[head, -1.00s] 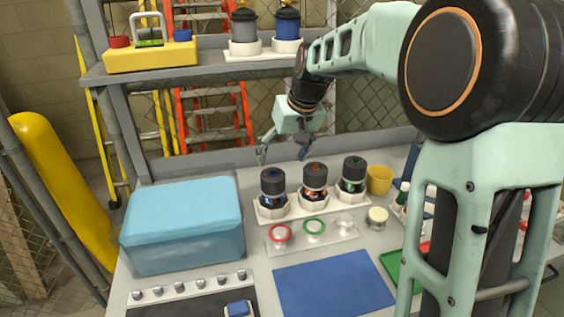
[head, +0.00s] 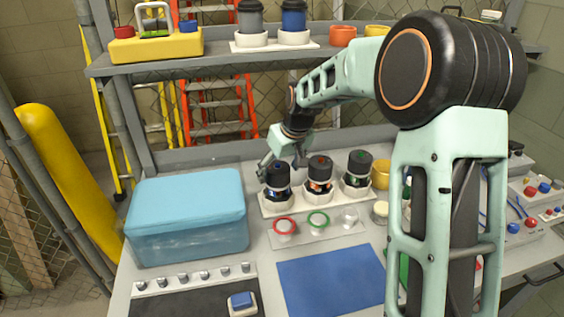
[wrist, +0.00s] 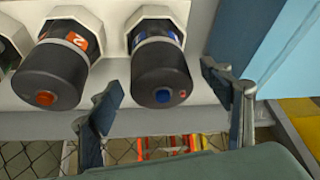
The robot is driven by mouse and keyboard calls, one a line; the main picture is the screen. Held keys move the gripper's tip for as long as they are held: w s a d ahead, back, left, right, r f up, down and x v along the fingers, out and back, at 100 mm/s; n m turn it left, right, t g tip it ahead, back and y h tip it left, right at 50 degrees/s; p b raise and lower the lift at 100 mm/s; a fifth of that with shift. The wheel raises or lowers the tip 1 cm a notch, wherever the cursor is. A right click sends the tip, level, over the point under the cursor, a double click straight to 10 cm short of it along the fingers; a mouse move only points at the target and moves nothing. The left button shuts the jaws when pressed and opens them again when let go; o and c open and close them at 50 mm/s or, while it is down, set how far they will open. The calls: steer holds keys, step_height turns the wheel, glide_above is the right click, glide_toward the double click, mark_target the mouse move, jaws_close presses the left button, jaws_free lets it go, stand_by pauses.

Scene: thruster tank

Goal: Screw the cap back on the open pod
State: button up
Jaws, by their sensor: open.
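Three dark pods stand upright in a white holder (head: 268,207) on the bench. The left pod (head: 277,180) has a blue dot on top, the middle pod (head: 319,172) an orange dot, the right pod (head: 357,171) a green dot. All three have black tops; I cannot tell which is the open pod, and no loose cap is clearly visible. My gripper (head: 279,163) is open and empty, just behind and above the blue-dot pod. In the wrist view, my gripper's (wrist: 160,82) fingers are spread to either side of the blue-dot pod (wrist: 160,72), apparently without touching. The orange-dot pod (wrist: 52,78) is beside it.
A blue lidded box (head: 187,215) stands left of the pods. In front are a plate with a red ring (head: 284,228) and green ring (head: 318,222), and a blue mat (head: 330,280). A yellow cup (head: 380,175) stands right. The shelf (head: 210,60) runs above.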

steer(key=shift+w+f, duration=0.1)
steer(key=shift+f, duration=0.2)
steer(key=shift+c, duration=0.5)
steer(key=c, duration=1.1)
steer(key=shift+a, duration=0.1)
